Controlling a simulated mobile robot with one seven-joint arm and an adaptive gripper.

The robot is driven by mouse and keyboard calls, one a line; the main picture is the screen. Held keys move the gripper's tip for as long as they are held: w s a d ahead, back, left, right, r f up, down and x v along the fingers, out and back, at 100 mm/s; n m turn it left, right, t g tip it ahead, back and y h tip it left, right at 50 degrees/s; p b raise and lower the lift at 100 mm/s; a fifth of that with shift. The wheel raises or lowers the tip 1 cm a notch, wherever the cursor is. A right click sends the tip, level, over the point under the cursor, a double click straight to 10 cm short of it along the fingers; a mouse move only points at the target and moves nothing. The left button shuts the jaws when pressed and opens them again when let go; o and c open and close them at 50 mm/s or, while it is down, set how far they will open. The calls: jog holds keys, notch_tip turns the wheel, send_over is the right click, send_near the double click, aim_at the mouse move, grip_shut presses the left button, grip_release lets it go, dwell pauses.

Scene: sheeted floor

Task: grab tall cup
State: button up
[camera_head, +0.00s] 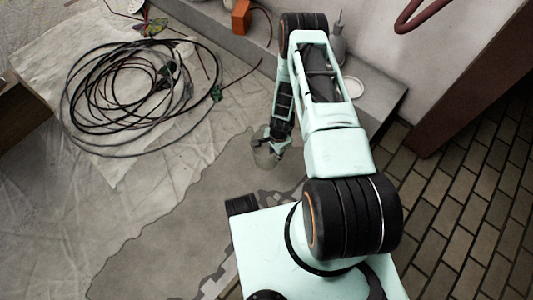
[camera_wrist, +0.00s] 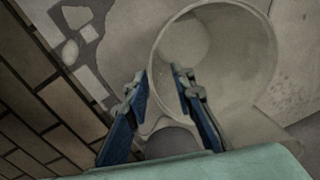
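The tall cup (camera_head: 263,158) is pale and see-through, standing on the sheeted floor below my gripper (camera_head: 273,138) in the head view. In the wrist view the cup (camera_wrist: 252,55) shows from above as a wide round mouth, its inside and round bottom visible. My gripper (camera_wrist: 161,74) is open there, with a clear gap between its blue fingers. The right finger lies over the cup's mouth and the left finger is outside its left rim, so the near-left wall lies between them. I cannot tell whether either finger touches the cup.
A coil of dark cable (camera_head: 135,95) lies on a pale sheet at the left. A grey ledge (camera_head: 375,92) runs behind my arm, with an orange block (camera_head: 241,17) and a grey bottle (camera_head: 338,42) on it. Brick paving (camera_head: 465,205) is at the right.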

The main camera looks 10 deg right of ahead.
notch_tip(320, 180, down, 5)
jog(key=shift+w+r+b, duration=0.1)
jog(key=shift+b, duration=1.05)
jog(key=shift+c, duration=0.2)
grip_shut()
